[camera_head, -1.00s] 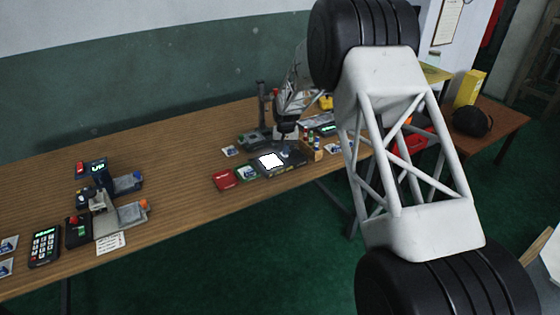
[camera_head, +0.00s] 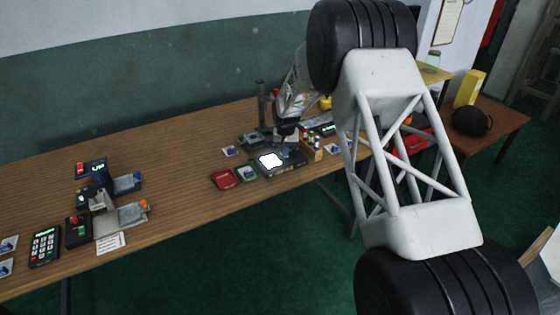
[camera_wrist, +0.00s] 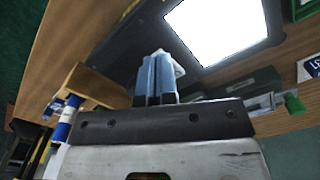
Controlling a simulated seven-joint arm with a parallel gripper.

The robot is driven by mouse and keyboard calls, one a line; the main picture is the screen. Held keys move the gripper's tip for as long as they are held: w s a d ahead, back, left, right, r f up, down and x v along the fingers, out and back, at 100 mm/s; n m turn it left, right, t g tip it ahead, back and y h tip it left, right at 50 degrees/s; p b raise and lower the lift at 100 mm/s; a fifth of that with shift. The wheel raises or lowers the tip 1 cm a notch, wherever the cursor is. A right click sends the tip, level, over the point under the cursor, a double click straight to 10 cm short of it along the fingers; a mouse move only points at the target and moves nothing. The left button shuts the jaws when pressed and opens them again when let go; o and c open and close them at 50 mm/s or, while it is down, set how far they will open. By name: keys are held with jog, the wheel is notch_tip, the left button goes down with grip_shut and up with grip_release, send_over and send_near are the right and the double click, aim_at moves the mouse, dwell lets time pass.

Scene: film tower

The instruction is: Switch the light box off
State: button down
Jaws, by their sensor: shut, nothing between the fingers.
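The light box (camera_head: 292,168) is a dark flat box on the wooden table, with its white panel (camera_head: 270,160) glowing brightly. The lit panel also fills the upper right of the wrist view (camera_wrist: 215,28). My gripper (camera_head: 287,138) is over the far right part of the box in the head view. In the wrist view its blue-grey fingertips (camera_wrist: 157,75) are together and empty, over the dark casing beside the lit panel. The fingers hide the spot below them, so I cannot tell if they touch the casing. No switch can be made out.
A red tray (camera_head: 226,179) and a small picture card (camera_head: 247,173) lie left of the box. A wooden rack (camera_head: 312,151) with small bottles stands close on its right. A dark upright stand (camera_head: 262,105) is behind. The table's middle left is clear.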

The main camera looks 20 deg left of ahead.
jog(key=shift+f, duration=0.1)
dwell(0.3)
jog(key=shift+r, duration=3.5)
jog(key=shift+s+d+r, duration=0.1)
jog(key=shift+d+r, duration=0.1)
jog(key=shift+r, duration=0.05)
jog(key=s+d+r+m+t, duration=0.1)
jog(key=s+d+r, duration=1.1)
jog(key=d, duration=0.2)
jog(key=s+d+r+m, duration=0.1)
jog(key=s+d+r, duration=1)
jog(key=d+r, duration=0.15)
jog(key=s+d, duration=0.5)
jog(key=s, duration=0.6)
jog(key=s+d+t, duration=0.1)
jog(key=s+d, duration=0.4)
jog(key=s, duration=0.7)
jog(key=s+d+f+m, duration=0.1)
jog(key=s+d, duration=0.4)
jog(key=s, duration=0.7)
jog(key=shift+d+t, duration=0.25)
jog(key=shift+t, duration=0.05)
